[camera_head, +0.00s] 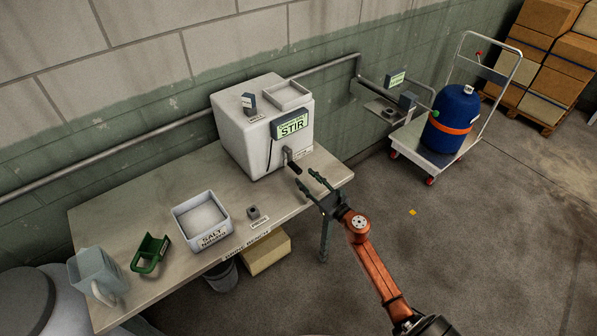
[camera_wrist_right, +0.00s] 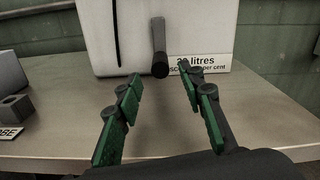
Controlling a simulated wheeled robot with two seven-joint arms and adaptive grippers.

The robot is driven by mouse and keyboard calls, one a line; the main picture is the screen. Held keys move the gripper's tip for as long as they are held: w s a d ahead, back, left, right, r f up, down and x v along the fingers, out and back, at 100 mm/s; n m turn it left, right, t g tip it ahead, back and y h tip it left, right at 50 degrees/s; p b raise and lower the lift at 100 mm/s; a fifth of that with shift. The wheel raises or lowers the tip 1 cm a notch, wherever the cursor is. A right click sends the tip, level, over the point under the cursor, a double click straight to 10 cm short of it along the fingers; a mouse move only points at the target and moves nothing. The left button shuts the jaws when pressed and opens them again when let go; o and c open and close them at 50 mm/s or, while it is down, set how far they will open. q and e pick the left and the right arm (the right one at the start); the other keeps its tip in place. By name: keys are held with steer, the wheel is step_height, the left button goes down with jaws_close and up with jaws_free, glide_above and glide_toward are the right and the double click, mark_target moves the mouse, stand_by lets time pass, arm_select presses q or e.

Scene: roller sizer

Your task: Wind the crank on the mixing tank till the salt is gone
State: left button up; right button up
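The mixing tank (camera_head: 243,139) is a white box on the bench, with a green sign reading STIR (camera_head: 292,125) on its front. Its dark crank (camera_head: 290,158) sticks out at the lower front; in the right wrist view the crank handle (camera_wrist_right: 160,62) points toward me. My right gripper (camera_head: 305,177) is open and empty, just in front of the crank. In the right wrist view its green fingers (camera_wrist_right: 158,88) stand apart, with the handle's end beyond and between their tips, not visibly touched. The salt inside the tank is not visible. My left gripper is not in view.
On the bench (camera_head: 160,200) stand a tub labelled SALT (camera_head: 207,238), a green scoop (camera_head: 150,253), a clear jug (camera_head: 97,272) and a small grey block (camera_head: 254,212). A trolley with a blue drum (camera_head: 452,112) stands right. Floor right of the bench is mostly clear.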

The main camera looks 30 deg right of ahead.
mark_target(300, 172)
steer(key=w, duration=0.5)
steer(key=shift+w+a, duration=0.2)
steer(key=shift+w, duration=0.1)
steer(key=shift+c, duration=0.4)
jaws_close()
